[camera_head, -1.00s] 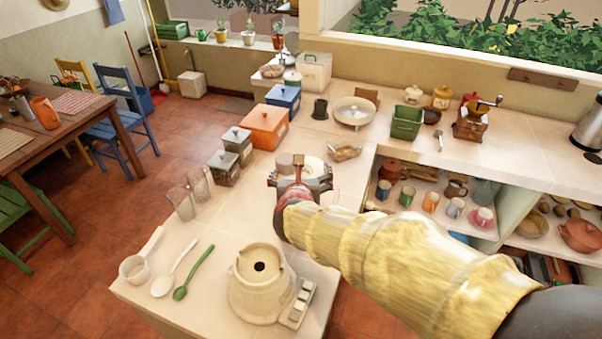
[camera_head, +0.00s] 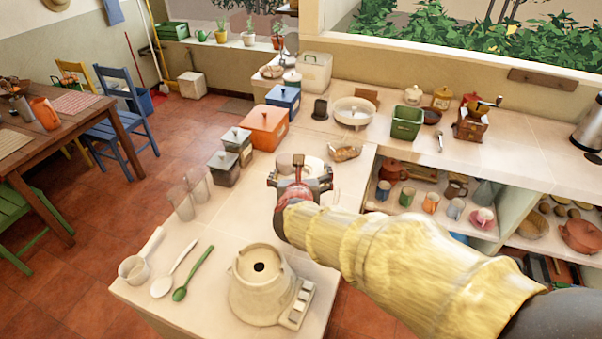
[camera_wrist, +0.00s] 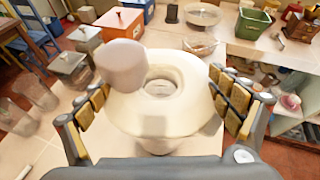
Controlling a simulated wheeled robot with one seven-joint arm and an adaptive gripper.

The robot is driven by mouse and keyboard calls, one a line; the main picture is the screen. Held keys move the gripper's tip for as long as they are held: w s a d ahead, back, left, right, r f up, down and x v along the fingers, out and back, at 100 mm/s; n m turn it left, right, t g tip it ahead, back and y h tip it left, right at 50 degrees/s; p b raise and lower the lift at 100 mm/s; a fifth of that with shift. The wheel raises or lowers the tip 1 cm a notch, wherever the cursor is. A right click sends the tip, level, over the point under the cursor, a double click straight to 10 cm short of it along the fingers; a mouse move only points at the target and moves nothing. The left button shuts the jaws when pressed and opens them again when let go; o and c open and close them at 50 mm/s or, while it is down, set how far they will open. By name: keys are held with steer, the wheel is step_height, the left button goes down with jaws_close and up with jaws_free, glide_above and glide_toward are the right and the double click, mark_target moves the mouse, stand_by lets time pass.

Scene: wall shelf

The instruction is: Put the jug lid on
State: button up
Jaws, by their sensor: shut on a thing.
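My gripper (camera_wrist: 163,104) is shut on a cream round piece (camera_wrist: 188,75) with a wide rim and a hole in its middle. A short pinkish-grey cylinder (camera_wrist: 122,64) overlaps the far left of its rim; I cannot tell whether they are joined, or which of them is the jug lid. In the head view my gripper (camera_head: 300,180) is over the counter, and the cream piece (camera_head: 314,165) is partly hidden behind it. A cream appliance base (camera_head: 258,290) with a dark hole on top and buttons stands at the counter's front. I cannot pick out the jug for certain.
Clear glasses (camera_head: 181,203) stand left of my gripper, near the counter edge. A white spoon (camera_head: 162,286) and a green spoon (camera_head: 181,293) lie at the front left. Lidded boxes, including an orange one (camera_head: 265,128), line the left side. A green bin (camera_head: 406,122) stands farther back.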

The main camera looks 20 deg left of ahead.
steer(key=shift+f+b, duration=0.25)
steer(key=shift+b, duration=0.05)
stand_by(0.4)
steer(key=o, duration=1.5)
steer(key=v, duration=1.2)
